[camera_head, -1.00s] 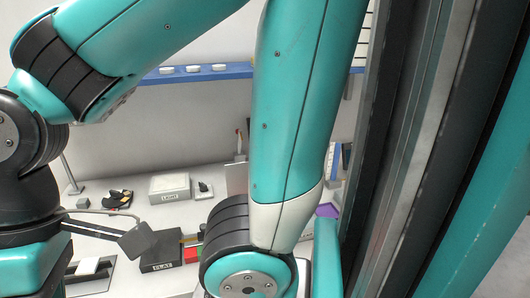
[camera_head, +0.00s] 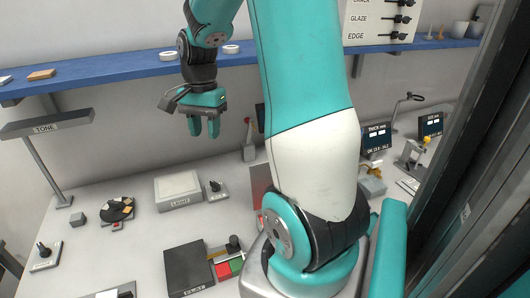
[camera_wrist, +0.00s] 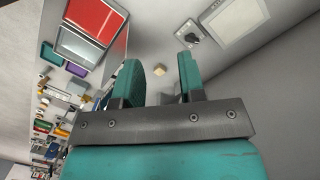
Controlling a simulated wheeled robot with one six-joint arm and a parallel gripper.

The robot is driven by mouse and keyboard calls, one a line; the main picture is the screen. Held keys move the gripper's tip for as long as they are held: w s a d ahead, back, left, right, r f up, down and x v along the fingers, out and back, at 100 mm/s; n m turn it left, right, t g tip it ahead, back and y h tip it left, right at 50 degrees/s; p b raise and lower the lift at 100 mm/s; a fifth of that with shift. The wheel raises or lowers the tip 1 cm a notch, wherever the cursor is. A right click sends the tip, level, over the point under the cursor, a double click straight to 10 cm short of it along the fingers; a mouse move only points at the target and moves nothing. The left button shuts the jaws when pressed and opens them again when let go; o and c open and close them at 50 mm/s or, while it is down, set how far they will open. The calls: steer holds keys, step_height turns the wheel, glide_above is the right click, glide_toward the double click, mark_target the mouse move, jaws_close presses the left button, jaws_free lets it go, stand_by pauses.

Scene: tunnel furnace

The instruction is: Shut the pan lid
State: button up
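I cannot pick out a pan lid for certain. A dark round item (camera_head: 117,210) lies on the bench at the left in the head view, and its details are too small to tell. A flat black box (camera_head: 188,270) with a label on its front lies nearer, at the bottom middle. My gripper (camera_head: 205,126) hangs in the air in front of the back wall, just below the blue shelf, fingers down. It is apart from the bench items. In the wrist view my gripper (camera_wrist: 160,78) has its two teal fingers apart with nothing between them.
A light box (camera_head: 178,190) and a small knob unit (camera_head: 216,191) stand on the bench. Red and green pads (camera_head: 230,266) lie beside the black box. A TONE lamp (camera_head: 45,124) stands at the left. The blue shelf (camera_head: 110,70) runs above the bench. A dark frame (camera_head: 470,190) borders the right.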

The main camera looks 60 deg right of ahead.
steer(key=s+d+f+m, duration=0.1)
steer(key=s+d+m, duration=0.15)
steer(key=d, duration=0.25)
steer(key=s+d+f+m+g, duration=0.1)
steer(key=s+d+m, duration=0.1)
steer(key=d+m, duration=0.25)
steer(key=s+d+f+m, duration=0.1)
steer(key=s+d+m, duration=0.15)
steer(key=d, duration=0.35)
steer(key=shift+m, duration=0.45)
steer(key=f+p, duration=0.1)
steer(key=f, duration=0.2)
steer(key=s+a+f+p, duration=0.1)
steer(key=f+p, duration=0.1)
steer(key=f, duration=0.2)
steer(key=f+p, duration=0.1)
steer(key=f, duration=0.3)
steer(key=shift+s+a+f, duration=0.25)
steer(key=shift+s, duration=0.05)
jaws_close()
